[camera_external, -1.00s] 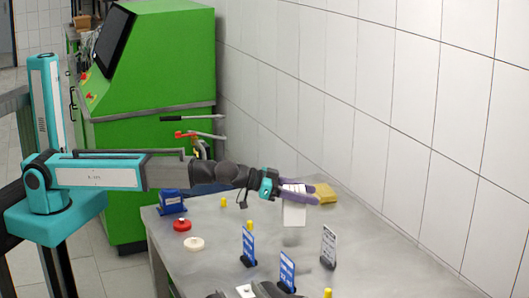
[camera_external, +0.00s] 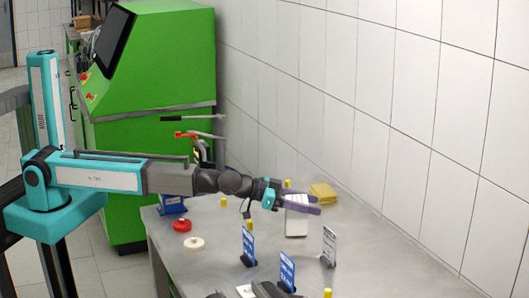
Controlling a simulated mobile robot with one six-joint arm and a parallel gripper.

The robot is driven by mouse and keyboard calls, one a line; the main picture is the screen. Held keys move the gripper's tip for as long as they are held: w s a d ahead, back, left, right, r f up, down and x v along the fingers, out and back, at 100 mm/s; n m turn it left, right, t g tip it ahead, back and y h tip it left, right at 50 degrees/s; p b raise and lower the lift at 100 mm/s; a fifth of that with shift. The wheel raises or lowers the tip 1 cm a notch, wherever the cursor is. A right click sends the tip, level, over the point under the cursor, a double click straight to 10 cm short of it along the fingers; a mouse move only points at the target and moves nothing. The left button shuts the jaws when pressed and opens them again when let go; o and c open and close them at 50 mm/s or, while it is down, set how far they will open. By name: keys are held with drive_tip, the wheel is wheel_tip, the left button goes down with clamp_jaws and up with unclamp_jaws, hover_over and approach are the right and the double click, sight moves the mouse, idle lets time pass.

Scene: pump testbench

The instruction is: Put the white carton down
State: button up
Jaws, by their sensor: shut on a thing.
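The white carton (camera_external: 297,228) is upright between the purple fingers of my gripper (camera_external: 302,203), which is shut on it. The fingers point right and cover part of the carton's upper half. The carton's lower end is at or just above the grey table (camera_external: 365,245). From this view I cannot tell for sure whether it touches the top.
A yellow block (camera_external: 323,193) lies behind the gripper. Blue signs (camera_external: 249,245) (camera_external: 287,271) and a grey-white sign (camera_external: 329,246) stand in front. A red disc (camera_external: 181,225), a white disc (camera_external: 194,244) and a blue object (camera_external: 172,205) are at the left.

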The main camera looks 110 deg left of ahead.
drive_tip(key=shift+f, duration=0.3)
drive_tip(key=o, duration=1.3)
drive_tip(key=shift+r, duration=0.15)
drive_tip(key=shift+b+v, duration=0.45)
drive_tip(key=shift+v, duration=1.15)
drive_tip(key=shift+b+v, duration=0.85)
drive_tip(key=shift+v, duration=3.55)
drive_tip(key=shift+a, duration=0.1)
